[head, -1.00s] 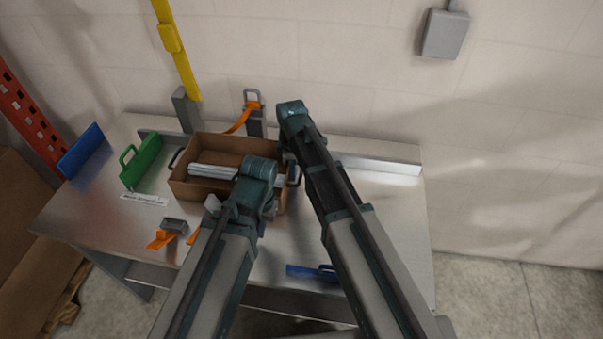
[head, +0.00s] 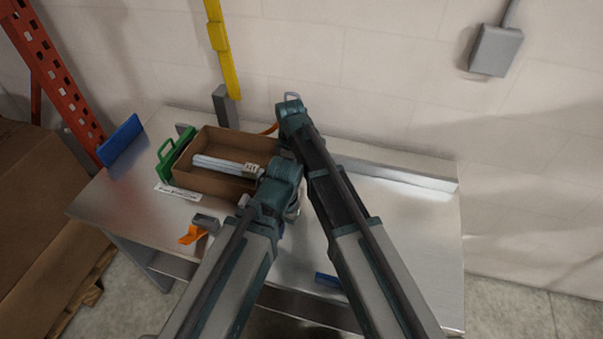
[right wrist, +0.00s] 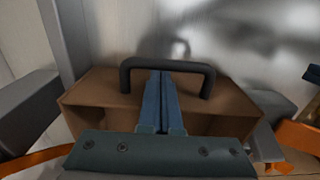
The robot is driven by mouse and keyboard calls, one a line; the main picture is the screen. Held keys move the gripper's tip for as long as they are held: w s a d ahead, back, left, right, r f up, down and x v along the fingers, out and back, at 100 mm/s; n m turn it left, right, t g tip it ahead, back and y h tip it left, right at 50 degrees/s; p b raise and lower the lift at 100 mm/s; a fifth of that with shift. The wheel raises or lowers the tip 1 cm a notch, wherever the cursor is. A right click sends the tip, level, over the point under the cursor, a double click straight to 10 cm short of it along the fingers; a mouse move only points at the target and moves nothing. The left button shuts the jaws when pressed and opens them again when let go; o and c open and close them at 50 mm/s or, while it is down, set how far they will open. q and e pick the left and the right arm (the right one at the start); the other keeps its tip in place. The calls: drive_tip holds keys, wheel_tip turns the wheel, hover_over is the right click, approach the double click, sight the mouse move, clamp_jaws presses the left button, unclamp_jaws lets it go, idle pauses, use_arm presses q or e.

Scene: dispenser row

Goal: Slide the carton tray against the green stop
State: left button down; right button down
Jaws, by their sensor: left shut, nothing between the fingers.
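The brown carton tray (head: 190,187) stands at the back left of the steel table, with pale flat items inside. Its left wall is right beside the green stop (head: 168,162), overlapping it in the head view; I see no clear gap. My left gripper (head: 270,190) is shut and empty at the tray's right front, its fingertips mostly hidden by its wrist. My right gripper (right wrist: 158,76) is at the tray's right end, hidden behind its arm in the head view. In the right wrist view its blue fingers are together at the tray's black handle (right wrist: 168,64).
A blue plate (head: 120,140) stands left of the green stop. A grey and orange clip (head: 197,230) lies in front of the tray. A yellow post (head: 222,50) rises behind it. The table's right side (head: 400,220) is clear.

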idle(0.4)
